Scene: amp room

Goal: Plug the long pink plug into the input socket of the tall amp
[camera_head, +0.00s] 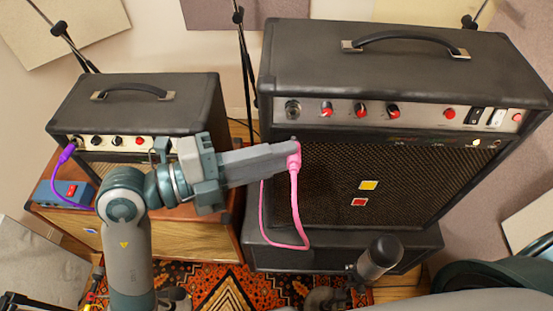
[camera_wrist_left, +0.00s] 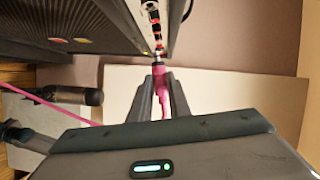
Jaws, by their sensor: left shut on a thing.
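The tall amp (camera_head: 370,62) is the big black one at right in the head view. Its input socket (camera_head: 293,109), a round metal jack, is at the left end of its silver control panel and is uncovered. My left gripper (camera_head: 290,152) is shut on the pink plug (camera_head: 295,160), in front of the amp and below the socket in the picture. In the left wrist view the pink plug (camera_wrist_left: 161,92) sits between both fingers, pointing toward the amp panel (camera_wrist_left: 154,25). Its tip overlaps the panel's end there; I cannot tell whether they touch. My right gripper is not in view.
A smaller amp (camera_head: 140,100) stands at left on a wooden cabinet (camera_head: 175,228), with a purple plug (camera_head: 67,153) in its panel. A blue pedal (camera_head: 65,192) lies beside it. The pink cable (camera_head: 264,220) hangs before the tall amp's grille. A microphone (camera_head: 378,258) stands in front.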

